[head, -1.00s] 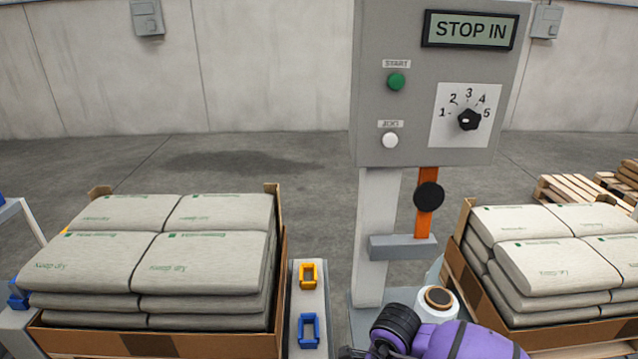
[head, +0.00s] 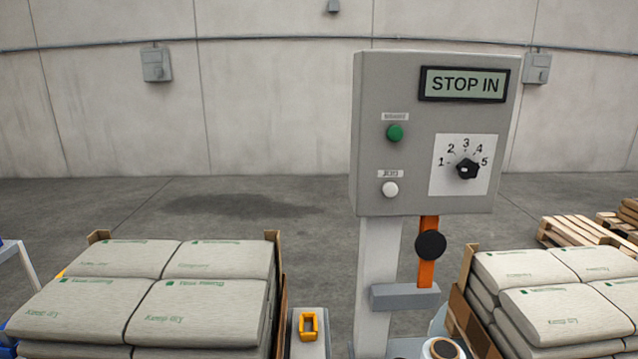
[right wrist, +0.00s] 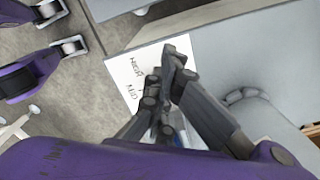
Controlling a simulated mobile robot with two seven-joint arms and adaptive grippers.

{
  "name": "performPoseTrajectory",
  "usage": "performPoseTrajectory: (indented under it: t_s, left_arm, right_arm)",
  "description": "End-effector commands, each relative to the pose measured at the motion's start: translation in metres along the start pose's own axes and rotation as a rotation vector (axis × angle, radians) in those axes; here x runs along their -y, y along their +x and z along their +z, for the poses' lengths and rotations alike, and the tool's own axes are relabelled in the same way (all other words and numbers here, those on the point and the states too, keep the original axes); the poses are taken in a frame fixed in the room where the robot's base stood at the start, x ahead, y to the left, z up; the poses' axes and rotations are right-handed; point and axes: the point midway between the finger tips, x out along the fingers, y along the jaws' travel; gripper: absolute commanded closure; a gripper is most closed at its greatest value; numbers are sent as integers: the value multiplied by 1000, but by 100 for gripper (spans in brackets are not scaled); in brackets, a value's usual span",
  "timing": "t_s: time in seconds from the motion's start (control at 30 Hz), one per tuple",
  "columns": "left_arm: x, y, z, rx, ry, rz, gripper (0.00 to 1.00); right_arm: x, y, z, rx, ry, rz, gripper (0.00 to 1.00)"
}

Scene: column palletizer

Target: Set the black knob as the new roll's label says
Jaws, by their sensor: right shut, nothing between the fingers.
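The black knob (head: 467,169) sits on a white dial plate numbered 1 to 5 on the grey control box (head: 420,195). A small white mark shows on its left side; I cannot tell for sure which number it points at. A white roll (head: 442,349) with a brown core is partly cut off at the bottom edge; no label on it is readable. My right gripper (right wrist: 174,55) shows in the right wrist view, shut and empty, over a white sheet (right wrist: 138,72) with small, unclear writing. My left gripper is not in view.
The box's display (head: 464,85) reads STOP IN. A green button (head: 394,133) and a white button (head: 390,189) are left of the dial. An orange bar (head: 427,274) with a black disc hangs below. Stacked sacks (head: 190,300) stand left, more sacks (head: 565,315) right.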

Motion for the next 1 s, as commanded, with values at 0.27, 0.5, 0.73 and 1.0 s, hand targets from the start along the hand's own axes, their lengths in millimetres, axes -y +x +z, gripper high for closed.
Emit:
performPoseTrajectory:
  t_s: [0.27,0.5,0.73,1.0]
  left_arm:
    - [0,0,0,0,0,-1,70]
    - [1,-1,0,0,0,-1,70]
    - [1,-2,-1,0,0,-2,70]
    - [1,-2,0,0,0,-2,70]
  right_arm:
    - [1,10,-9,-23,4,14,100]
    - [7,10,-10,-24,4,13,100]
    - [9,9,-10,-26,3,11,100]
    - [10,8,-10,-26,2,9,100]
